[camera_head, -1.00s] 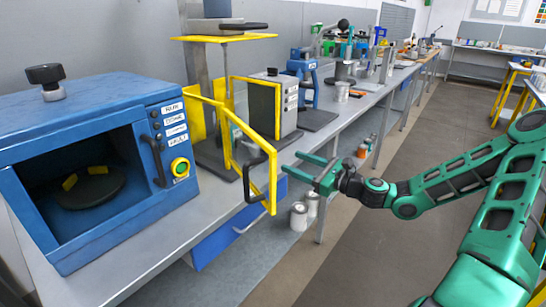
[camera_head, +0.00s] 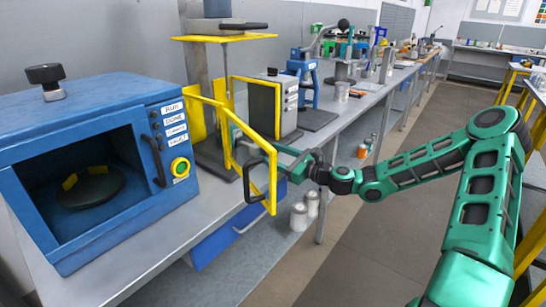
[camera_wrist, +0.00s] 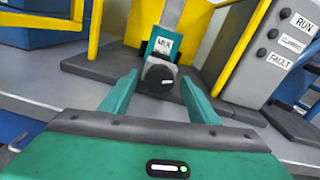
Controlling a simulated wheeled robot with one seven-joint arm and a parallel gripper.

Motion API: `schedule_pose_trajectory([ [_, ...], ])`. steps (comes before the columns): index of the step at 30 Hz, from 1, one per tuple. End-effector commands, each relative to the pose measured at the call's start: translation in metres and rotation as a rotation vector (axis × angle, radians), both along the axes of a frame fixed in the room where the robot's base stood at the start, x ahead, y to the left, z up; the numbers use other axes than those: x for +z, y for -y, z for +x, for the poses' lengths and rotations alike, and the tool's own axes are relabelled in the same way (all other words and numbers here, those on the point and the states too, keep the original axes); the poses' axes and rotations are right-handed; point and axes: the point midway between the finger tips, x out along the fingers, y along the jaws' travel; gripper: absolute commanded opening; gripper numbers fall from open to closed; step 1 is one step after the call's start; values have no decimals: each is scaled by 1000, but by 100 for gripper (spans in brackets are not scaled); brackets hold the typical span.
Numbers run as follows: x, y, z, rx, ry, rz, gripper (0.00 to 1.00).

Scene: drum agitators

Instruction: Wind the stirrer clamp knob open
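The dark round clamp knob (camera_wrist: 160,79) faces me in the wrist view, on a teal clamp block with a white label (camera_wrist: 163,46). My gripper (camera_wrist: 160,84) is open, with one teal finger on each side of the knob and a gap visible on both sides. I cannot tell how deep the knob sits between the fingertips. In the head view my gripper (camera_head: 282,157) reaches left to the open yellow guard door (camera_head: 272,184) of the stirrer stand. The knob is not clearly visible there. The stand has a grey column (camera_head: 207,70) and a yellow top plate (camera_head: 222,38).
A blue open-fronted machine (camera_head: 95,110) with a black top knob stands at left. A grey control box (camera_head: 268,105) and blue machine (camera_head: 303,75) stand behind the guard. The guard door's black handle (camera_head: 249,181) is close to my gripper. The floor (camera_head: 370,230) at right is clear.

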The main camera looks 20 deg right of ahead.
Motion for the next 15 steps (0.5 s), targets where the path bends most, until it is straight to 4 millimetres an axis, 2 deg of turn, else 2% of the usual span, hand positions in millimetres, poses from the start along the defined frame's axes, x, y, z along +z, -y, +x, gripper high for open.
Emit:
schedule_pose_trajectory([
  [1, 0, 0, 0, 0, 0, 0, 45],
  [5, 0, 0, 0, 0, 0, 0, 14],
  [15, 0, 1, 0, -1, 22, -30, 14],
])
